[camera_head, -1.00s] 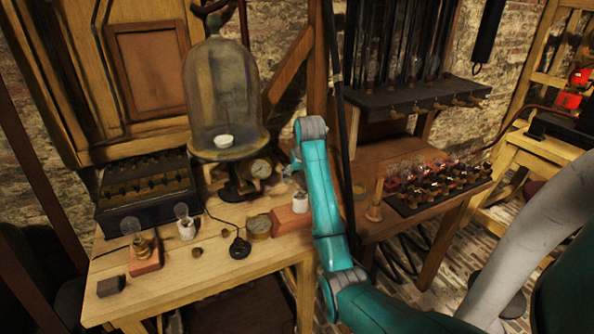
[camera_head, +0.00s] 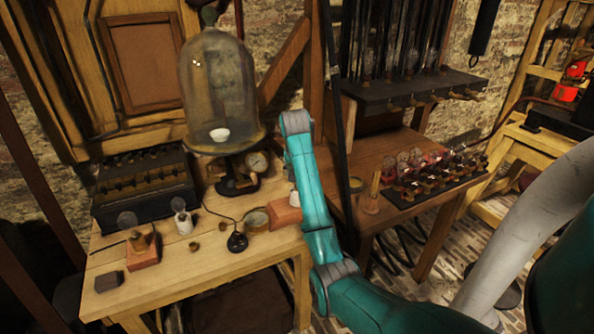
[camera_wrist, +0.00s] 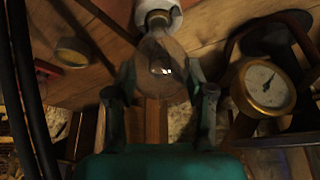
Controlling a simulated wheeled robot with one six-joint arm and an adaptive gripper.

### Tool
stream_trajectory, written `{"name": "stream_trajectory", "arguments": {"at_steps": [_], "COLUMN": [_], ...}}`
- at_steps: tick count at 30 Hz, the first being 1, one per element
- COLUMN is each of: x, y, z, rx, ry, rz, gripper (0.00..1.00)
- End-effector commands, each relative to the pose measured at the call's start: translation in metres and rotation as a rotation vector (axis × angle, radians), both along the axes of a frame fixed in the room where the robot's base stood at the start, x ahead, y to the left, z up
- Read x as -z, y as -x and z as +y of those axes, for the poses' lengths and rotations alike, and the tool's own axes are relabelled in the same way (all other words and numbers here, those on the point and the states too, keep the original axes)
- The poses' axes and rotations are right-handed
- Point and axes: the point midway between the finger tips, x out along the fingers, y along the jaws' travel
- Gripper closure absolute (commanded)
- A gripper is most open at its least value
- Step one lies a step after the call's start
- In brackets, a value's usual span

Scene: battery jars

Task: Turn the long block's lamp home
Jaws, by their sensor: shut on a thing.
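The long block (camera_head: 284,214) is reddish wood, at the right end of the light wooden table. Its white lamp holder (camera_head: 294,198) shows beside my arm and, in the wrist view, at the top (camera_wrist: 158,12). The lamp (camera_wrist: 162,66) is a clear glass bulb with its metal neck at the white holder. I cannot tell how far it is seated. My gripper (camera_wrist: 163,92) is shut on the bulb, one finger on each side of the glass. In the head view my arm hides the gripper and bulb.
A glass bell jar (camera_head: 218,90) stands behind, with a brass gauge (camera_wrist: 264,85) close on the right in the wrist view. A short block (camera_head: 144,252) with a lamp, a white holder (camera_head: 182,223) with a bulb and a black round piece (camera_head: 237,242) occupy the table.

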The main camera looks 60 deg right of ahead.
Motion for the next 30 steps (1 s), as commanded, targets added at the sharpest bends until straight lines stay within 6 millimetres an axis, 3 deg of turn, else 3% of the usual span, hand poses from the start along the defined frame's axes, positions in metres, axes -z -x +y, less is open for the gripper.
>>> {"name": "stream_trajectory", "arguments": {"at_steps": [6,17,30], "x": [0.0004,0.0008,0.0008], "y": [0.0014,0.0022,0.0064], "z": [-0.0005,-0.0008,-0.001], "rx": [0.19,0.229,0.714], "ry": [-0.001,-0.001,0.0], "rz": [0.001,0.0,0.002], "gripper": [0.89,0.89,0.89]}}
